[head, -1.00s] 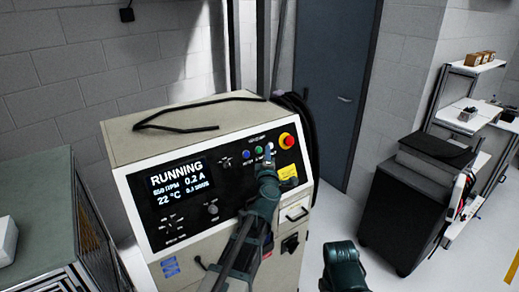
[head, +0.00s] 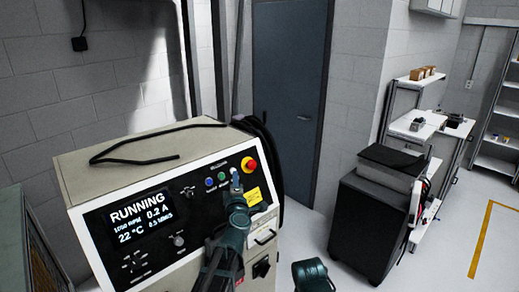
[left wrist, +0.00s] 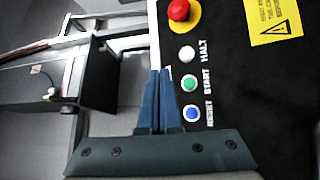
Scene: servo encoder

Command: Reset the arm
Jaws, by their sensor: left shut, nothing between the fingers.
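The cream machine's black control panel (head: 120,230) shows "RUNNING", 0.2 A and 22 °C on its display (head: 143,214). My left gripper (head: 234,180) is shut and empty in front of the button row. In the left wrist view its closed fingertips (left wrist: 161,72) lie left of the white HALT button (left wrist: 187,53) and the green START button (left wrist: 190,83). The blue RESET button (left wrist: 191,113) is beside the right finger. A red mushroom knob on a yellow ring (left wrist: 179,10) is above them. I cannot tell whether the fingertips touch the panel.
A black cable (head: 150,150) lies on the machine's top. A dark cabinet (head: 365,225) and shelves (head: 415,125) stand to the right. A blue-grey door (head: 290,100) is behind. Open floor (head: 440,255) lies at the right.

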